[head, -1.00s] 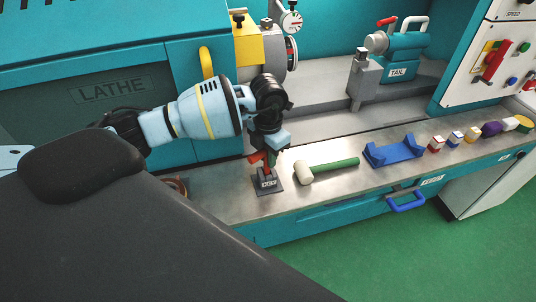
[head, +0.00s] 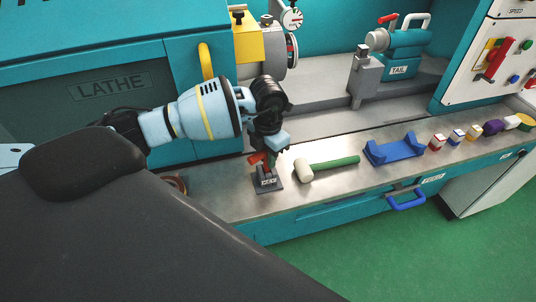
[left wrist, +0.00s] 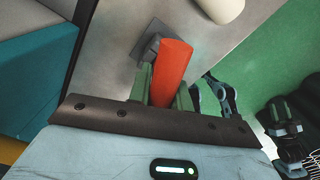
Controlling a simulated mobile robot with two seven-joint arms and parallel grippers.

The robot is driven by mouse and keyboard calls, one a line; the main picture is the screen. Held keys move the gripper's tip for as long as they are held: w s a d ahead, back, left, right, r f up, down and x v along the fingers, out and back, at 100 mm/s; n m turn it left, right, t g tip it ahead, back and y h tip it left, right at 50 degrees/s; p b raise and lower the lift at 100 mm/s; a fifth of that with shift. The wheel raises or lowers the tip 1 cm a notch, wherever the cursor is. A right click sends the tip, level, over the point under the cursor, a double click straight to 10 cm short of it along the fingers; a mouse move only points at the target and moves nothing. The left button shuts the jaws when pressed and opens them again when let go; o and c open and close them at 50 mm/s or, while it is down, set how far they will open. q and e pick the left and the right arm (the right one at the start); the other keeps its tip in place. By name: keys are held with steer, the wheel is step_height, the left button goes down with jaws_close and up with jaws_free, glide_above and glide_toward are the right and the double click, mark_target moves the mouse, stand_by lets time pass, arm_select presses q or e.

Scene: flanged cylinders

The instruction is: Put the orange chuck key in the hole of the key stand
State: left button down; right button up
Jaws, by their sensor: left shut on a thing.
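The grey key stand (head: 268,187) is on the metal ledge, with a small label on its front. My left gripper (head: 268,158) is right above it, pointing down, shut on the orange chuck key (head: 257,158). In the left wrist view, the orange key (left wrist: 173,68) is between the greenish fingers of the left gripper (left wrist: 163,88). Part of the grey stand (left wrist: 147,48) shows behind it. The key hides the hole, and I cannot tell whether its lower end is inside.
A mallet (head: 335,164) with a green handle lies just right of the stand. Farther right are a blue cradle (head: 394,150) and several small coloured items. The lathe (head: 110,90) rises behind the ledge; a blue drawer handle (head: 406,201) juts out in front.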

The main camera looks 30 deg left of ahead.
arm_select(q)
steer(key=c, duration=1.2)
jaws_free()
step_height(320, 180, up, 6)
steer(key=shift+r, duration=0.95)
